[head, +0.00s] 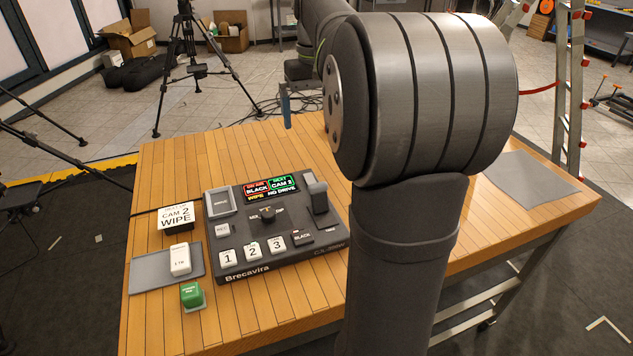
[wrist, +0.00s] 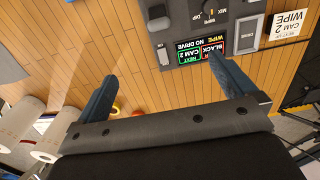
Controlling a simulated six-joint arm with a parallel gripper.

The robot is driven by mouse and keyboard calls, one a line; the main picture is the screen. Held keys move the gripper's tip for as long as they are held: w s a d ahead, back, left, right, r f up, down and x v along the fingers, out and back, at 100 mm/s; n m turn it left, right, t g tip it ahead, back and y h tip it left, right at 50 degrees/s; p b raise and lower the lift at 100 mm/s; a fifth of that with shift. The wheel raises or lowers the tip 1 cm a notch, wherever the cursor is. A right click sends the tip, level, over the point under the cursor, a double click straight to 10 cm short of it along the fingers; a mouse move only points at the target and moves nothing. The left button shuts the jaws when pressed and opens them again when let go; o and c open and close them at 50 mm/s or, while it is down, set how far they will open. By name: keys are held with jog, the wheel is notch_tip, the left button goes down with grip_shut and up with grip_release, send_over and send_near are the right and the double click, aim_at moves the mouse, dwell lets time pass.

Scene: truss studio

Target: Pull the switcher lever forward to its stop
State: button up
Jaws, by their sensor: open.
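The dark switcher (head: 275,227) sits on the wooden table, with numbered buttons, a knob and a lit screen. Its grey lever (head: 318,190) stands at the console's right side, beside the screen. In the wrist view the lever (wrist: 157,15) shows at the top edge, partly cut off. My gripper (wrist: 162,68) is open and empty, its two blue fingers wide apart. The right finger overlaps the edge of the screen (wrist: 203,50) in that picture; the lever is beyond the fingertips. In the head view only one blue finger (head: 286,108) shows, above and behind the console; my arm hides the rest.
A CAM 2 WIPE sign (head: 178,217) stands left of the switcher. A grey mat (head: 150,272) with a white block (head: 180,259) and a green block (head: 192,295) lie nearby. Another grey mat (head: 530,178) lies at the right.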

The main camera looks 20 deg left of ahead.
jog(key=shift+r, duration=0.7)
